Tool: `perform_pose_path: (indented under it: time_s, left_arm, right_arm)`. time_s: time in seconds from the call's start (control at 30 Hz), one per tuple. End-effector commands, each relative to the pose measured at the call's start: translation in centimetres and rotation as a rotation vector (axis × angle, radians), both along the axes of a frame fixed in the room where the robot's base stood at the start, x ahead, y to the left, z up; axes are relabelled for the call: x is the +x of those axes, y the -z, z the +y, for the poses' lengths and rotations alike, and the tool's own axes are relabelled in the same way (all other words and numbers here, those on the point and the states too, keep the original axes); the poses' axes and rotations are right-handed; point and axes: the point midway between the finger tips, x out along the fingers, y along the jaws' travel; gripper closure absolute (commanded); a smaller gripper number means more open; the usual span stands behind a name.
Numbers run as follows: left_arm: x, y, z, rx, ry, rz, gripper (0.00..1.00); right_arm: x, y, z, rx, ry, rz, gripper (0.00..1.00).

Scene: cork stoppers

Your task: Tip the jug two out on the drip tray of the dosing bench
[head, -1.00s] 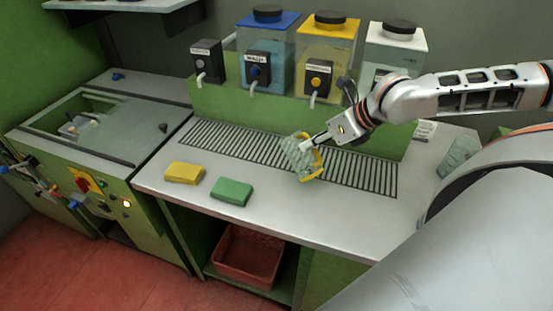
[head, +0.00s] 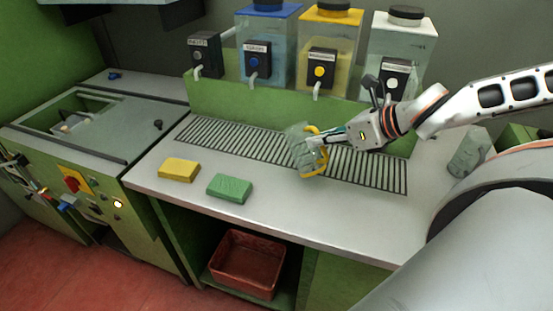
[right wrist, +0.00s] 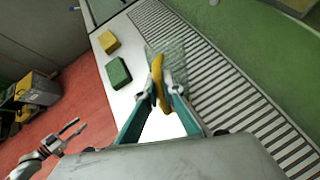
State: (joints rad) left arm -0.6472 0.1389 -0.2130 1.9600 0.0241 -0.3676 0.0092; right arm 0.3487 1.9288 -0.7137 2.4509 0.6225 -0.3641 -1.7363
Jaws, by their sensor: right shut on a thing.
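A clear jug (head: 301,146) with a yellow handle (head: 322,157) is over the slatted drip tray (head: 228,138) of the dosing bench, near the tray's front edge. My right gripper (head: 329,143) is shut on the handle from the right. The jug looks tilted; I cannot tell whether it touches the slats or holds liquid. In the right wrist view the yellow handle (right wrist: 158,78) is between the fingers and the clear jug (right wrist: 172,55) lies beyond it. My left gripper (right wrist: 75,127) shows in the right wrist view, open and empty, away from the bench over the red floor.
A yellow sponge (head: 179,169) and a green sponge (head: 229,187) lie on the bench in front of the tray. Blue, yellow and white-lidded dispensers (head: 330,52) stand behind. Another clear vessel (head: 468,152) stands at the right. A red bin (head: 247,264) is below; a sink unit (head: 75,130) is left.

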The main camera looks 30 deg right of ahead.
Motion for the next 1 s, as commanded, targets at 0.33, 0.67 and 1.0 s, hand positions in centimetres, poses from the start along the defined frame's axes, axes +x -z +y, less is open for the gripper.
perform_pose_path:
  time_s: [0.33, 0.67, 1.0]
  left_arm:
    - [-0.4, 1.8, 0.1, 0.004, 0.001, 0.012, 0.60]
    - [0.0, 0.8, 0.1, 0.004, 0.001, -0.001, 0.60]
    - [0.0, 0.0, 0.1, 0.002, -0.001, -0.002, 0.60]
  right_arm:
    - [-0.7, 0.2, -0.2, 0.005, 0.002, -0.059, 1.00]
    - [-1.3, -0.1, -0.4, 0.013, 0.007, -0.110, 1.00]
    - [-1.9, 0.1, -0.3, 0.021, 0.003, -0.154, 1.00]
